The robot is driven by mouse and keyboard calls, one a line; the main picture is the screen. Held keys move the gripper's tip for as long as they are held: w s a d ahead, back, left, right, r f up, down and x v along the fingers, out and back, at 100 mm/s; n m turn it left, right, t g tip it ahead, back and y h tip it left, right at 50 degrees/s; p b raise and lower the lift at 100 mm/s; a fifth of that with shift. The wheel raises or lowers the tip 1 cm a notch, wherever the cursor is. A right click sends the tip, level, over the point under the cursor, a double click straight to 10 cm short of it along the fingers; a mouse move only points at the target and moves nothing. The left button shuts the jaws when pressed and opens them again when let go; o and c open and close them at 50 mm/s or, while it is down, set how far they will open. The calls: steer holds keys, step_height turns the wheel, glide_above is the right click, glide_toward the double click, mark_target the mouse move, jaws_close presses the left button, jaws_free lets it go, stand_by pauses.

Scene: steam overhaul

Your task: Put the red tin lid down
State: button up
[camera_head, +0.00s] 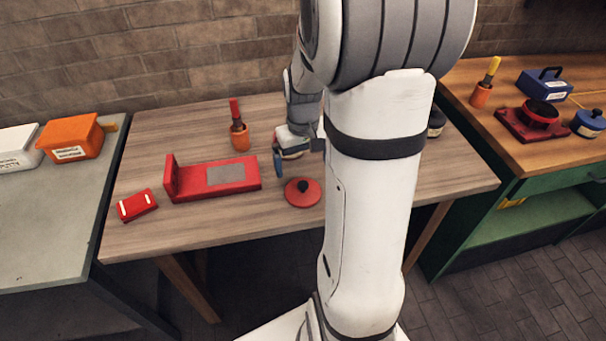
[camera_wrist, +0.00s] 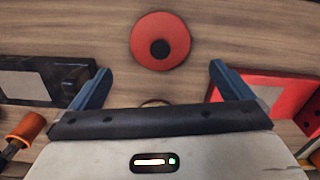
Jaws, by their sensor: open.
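The red tin lid (camera_head: 302,192) is a flat red disc with a dark knob. It lies on the wooden table (camera_head: 240,230), right of the red stand. It also shows in the wrist view (camera_wrist: 160,40), beyond my fingertips and between their lines. My gripper (camera_head: 279,160) is just above and left of the lid in the head view, with nothing between its fingers. In the wrist view its two blue fingers (camera_wrist: 160,75) are spread wide and apart from the lid. My arm hides part of the table to the right.
The red stand with a grey plate (camera_head: 215,181) and a small red block (camera_head: 137,205) are on the table's left. An orange pot with a red-handled tool (camera_head: 239,135) stands behind. A dark container (camera_head: 436,122) is partly hidden by my arm. Bare wood lies in front.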

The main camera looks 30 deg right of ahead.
steer(key=s+a+r+n+t, duration=0.1)
steer(key=s+a+r+t, duration=0.1)
steer(key=s+a+r, duration=0.7)
steer(key=s+a, duration=0.3)
steer(key=shift+a+r+t, duration=0.15)
steer(key=shift+t, duration=0.15)
steer(key=shift+s, duration=0.1)
steer(key=shift+r+p, duration=0.3)
